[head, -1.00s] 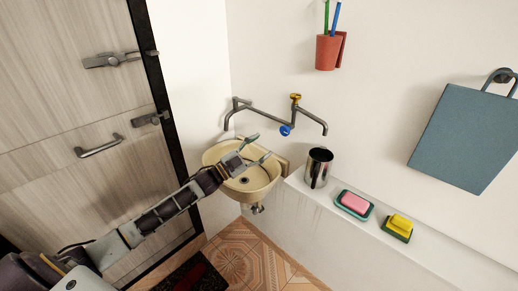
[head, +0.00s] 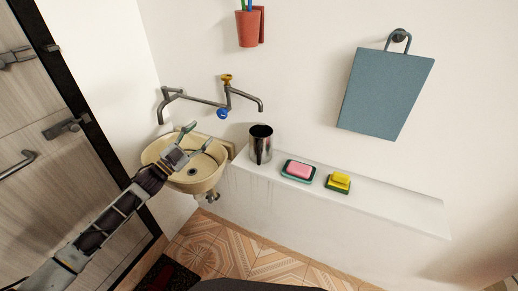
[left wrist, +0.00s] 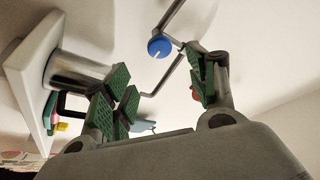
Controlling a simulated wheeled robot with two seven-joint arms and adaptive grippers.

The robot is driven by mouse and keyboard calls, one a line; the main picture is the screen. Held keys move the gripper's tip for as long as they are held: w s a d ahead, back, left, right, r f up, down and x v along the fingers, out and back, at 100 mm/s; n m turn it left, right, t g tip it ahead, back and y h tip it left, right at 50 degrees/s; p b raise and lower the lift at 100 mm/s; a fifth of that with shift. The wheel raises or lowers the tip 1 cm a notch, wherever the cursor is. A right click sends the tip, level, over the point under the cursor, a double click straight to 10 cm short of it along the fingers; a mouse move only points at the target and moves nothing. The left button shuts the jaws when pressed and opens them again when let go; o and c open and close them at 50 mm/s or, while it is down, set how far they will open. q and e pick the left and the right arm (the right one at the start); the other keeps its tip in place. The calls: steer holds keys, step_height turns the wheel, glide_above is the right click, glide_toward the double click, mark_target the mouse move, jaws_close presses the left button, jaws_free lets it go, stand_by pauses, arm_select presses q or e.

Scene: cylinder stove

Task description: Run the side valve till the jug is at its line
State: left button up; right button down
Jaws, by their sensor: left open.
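A metal jug (head: 261,146) stands upright on the white ledge, below the right spout (head: 261,106); its fill line and water level cannot be made out. A round blue knob (head: 222,113) and a yellow knob (head: 227,78) sit on the wall piping; which one is the side valve I cannot tell. My left gripper (head: 192,141) is open and empty over the basin, below and left of the blue knob. In the left wrist view, the blue knob (left wrist: 159,47) shows beyond the gap between my green-padded fingers (left wrist: 160,92), with the jug (left wrist: 78,78) at left. My right gripper is out of view.
A cream basin (head: 216,176) stands below the left spout (head: 161,110). A pink soap (head: 299,170) and a yellow sponge (head: 340,178) lie on the ledge (head: 400,210) right of the jug. A blue-grey board (head: 385,95) hangs on the wall.

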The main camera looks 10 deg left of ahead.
arm_select(q)
steer(key=n+t+y, duration=0.1)
steer(key=n, duration=0.2)
steer(key=s+d+f+n+t+y, duration=0.1)
steer(key=n+y, duration=0.1)
steer(key=n, duration=0.2)
steer(key=s+d+f+n+t+y, duration=0.1)
steer(key=n, duration=0.3)
steer(key=shift+s+t, duration=0.25)
steer(key=shift+t, duration=0.05)
steer(key=shift+w+y, duration=0.15)
steer(key=shift+y, duration=0.15)
stand_by(0.4)
